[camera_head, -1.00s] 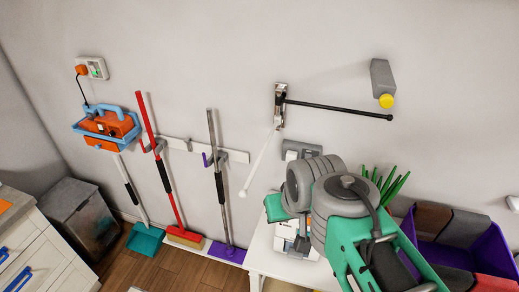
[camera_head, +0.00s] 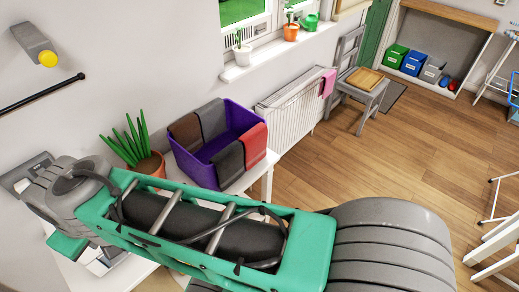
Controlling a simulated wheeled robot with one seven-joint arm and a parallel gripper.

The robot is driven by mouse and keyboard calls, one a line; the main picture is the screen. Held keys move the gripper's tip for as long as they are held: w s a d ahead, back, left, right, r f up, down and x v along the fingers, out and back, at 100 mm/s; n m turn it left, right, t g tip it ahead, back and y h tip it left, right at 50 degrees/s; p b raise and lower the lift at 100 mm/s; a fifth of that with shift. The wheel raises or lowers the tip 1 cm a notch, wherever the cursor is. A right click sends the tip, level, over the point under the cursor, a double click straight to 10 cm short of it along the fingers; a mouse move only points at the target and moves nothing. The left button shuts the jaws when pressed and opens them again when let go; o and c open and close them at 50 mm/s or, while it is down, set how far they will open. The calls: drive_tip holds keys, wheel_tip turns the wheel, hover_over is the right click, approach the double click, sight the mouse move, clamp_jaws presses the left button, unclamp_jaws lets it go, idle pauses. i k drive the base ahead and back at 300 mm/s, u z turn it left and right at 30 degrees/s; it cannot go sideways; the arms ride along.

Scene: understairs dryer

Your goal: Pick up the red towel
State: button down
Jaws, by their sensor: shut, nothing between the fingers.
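The red towel (camera_head: 254,145) hangs folded over the right front rim of a purple bin (camera_head: 202,168) on a white table. A dark grey-brown towel (camera_head: 229,165) hangs on the same rim, just left of the red one. A grey towel (camera_head: 211,119) and a brown towel (camera_head: 186,133) hang over the back left side. My green and grey arm crosses the front of the view, below the bin and apart from the red towel. My gripper cannot be made out in this view.
A potted plant (camera_head: 150,165) stands left of the bin. A white radiator (camera_head: 297,112) with a pink towel (camera_head: 327,82) is behind right. A grey chair (camera_head: 358,88) stands beyond. Wooden floor (camera_head: 350,160) is open to the right. A black rod (camera_head: 40,93) sticks out at left.

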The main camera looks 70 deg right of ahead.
sight(255, 141)
drive_tip(key=z, duration=2.25)
